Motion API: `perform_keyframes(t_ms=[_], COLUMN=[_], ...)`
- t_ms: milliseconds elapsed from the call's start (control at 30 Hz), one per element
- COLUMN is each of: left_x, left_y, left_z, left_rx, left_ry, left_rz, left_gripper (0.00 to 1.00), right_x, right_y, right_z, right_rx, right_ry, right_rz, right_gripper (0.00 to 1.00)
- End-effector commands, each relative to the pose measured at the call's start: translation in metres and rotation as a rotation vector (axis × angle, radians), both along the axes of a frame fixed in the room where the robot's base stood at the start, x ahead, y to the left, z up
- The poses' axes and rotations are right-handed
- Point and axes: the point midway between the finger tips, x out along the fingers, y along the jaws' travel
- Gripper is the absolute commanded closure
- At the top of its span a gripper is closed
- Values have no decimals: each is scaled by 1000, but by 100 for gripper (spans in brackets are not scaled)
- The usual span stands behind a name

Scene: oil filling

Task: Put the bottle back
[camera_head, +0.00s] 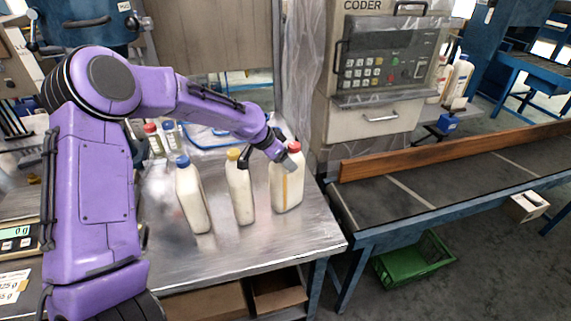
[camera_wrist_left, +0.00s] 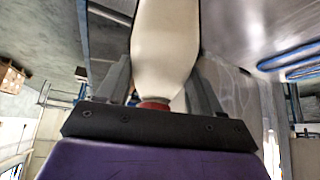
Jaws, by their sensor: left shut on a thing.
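A white bottle with a red cap and a yellow stripe (camera_head: 287,188) is upright at the right side of the metal table (camera_head: 235,262). My left gripper (camera_head: 284,160) is shut on it near its top, just below the cap. In the left wrist view the bottle's white body (camera_wrist_left: 165,45) is between the two fingers, with the red cap close to the palm. I cannot tell whether its base touches the table. To its left stand a white bottle with a yellow cap (camera_head: 241,195) and one with a blue cap (camera_head: 191,200). My right gripper is not in view.
A conveyor (camera_head: 430,190) with a brown side rail runs along the right. A coder machine (camera_head: 380,75) stands behind. Small bottles (camera_head: 153,140) stand at the back left of the table, and a scale (camera_head: 18,238) is at far left. The table front is clear.

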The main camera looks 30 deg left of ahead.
Motion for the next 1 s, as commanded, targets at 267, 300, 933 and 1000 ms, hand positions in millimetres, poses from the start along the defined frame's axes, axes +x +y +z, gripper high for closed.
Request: perform_keyframes(t_ms=[267, 300, 933, 1000], left_x=[1, 0, -25, -35], left_y=[-1, -1, 11, 15], left_z=[0, -2, 47, 62], left_rx=[0, 0, 1, 1], left_ry=[-2, 2, -6, -6], left_rz=[-2, -3, -4, -3], left_gripper=[100, 24, 8, 8], right_x=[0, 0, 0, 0], right_y=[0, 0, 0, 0], right_z=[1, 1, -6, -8], right_rx=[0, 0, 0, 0], right_ry=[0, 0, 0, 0], right_rz=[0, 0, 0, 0], right_gripper=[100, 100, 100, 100])
